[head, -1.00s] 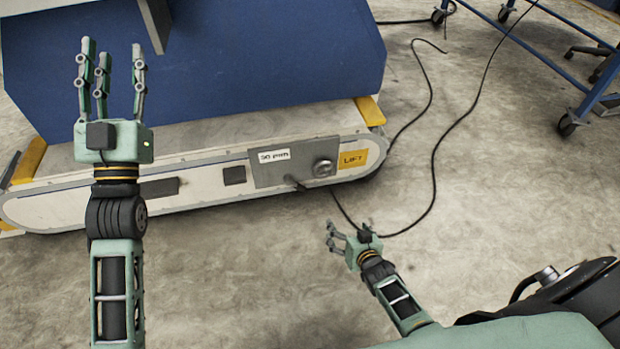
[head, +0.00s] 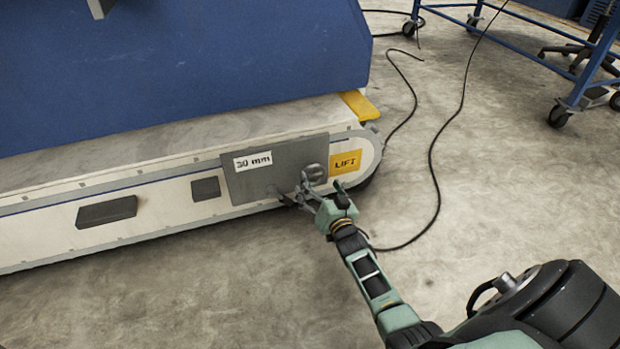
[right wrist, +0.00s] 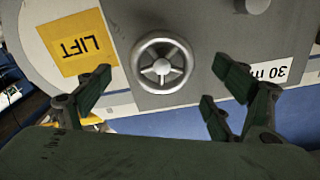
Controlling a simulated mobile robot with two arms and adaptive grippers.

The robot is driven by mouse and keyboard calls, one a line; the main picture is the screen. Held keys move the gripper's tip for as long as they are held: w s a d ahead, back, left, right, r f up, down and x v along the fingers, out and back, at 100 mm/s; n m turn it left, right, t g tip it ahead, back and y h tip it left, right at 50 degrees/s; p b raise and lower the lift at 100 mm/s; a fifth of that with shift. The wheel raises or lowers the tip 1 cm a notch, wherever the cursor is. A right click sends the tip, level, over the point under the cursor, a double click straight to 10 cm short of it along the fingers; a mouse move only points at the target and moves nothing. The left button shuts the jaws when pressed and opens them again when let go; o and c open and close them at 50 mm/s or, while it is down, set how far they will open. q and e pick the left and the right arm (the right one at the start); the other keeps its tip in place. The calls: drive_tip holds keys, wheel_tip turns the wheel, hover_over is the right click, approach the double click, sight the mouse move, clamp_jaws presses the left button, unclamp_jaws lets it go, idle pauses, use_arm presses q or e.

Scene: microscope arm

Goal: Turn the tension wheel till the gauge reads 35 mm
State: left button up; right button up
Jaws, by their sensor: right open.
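The tension wheel (right wrist: 162,63) is a small grey spoked handwheel on a grey panel (head: 240,180). In the head view the wheel (head: 316,173) is at the panel's right side. The gauge label (head: 253,161) reads 30 mm; it also shows upside down in the right wrist view (right wrist: 271,71). My right gripper (head: 303,190) is open and empty, just in front of the panel's lower right. In the right wrist view its fingers (right wrist: 160,90) are spread to either side below the wheel, with no clear contact. My left gripper is out of view.
A yellow LIFT plate (head: 345,163) sits right of the wheel. A black cable (head: 436,170) lies on the floor at right. A blue wheeled cart (head: 560,70) stands at the upper right.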

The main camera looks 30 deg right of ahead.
sight(315, 177)
drive_tip(key=b+x, duration=0.3)
drive_tip(key=x, duration=0.2)
drive_tip(key=shift+f, duration=0.2)
drive_tip(key=shift+w+r, duration=0.15)
drive_tip(key=shift+w, duration=0.4)
drive_tip(key=c, duration=1.2)
drive_tip(key=shift+o, duration=0.2)
drive_tip(key=shift+n, duration=0.4)
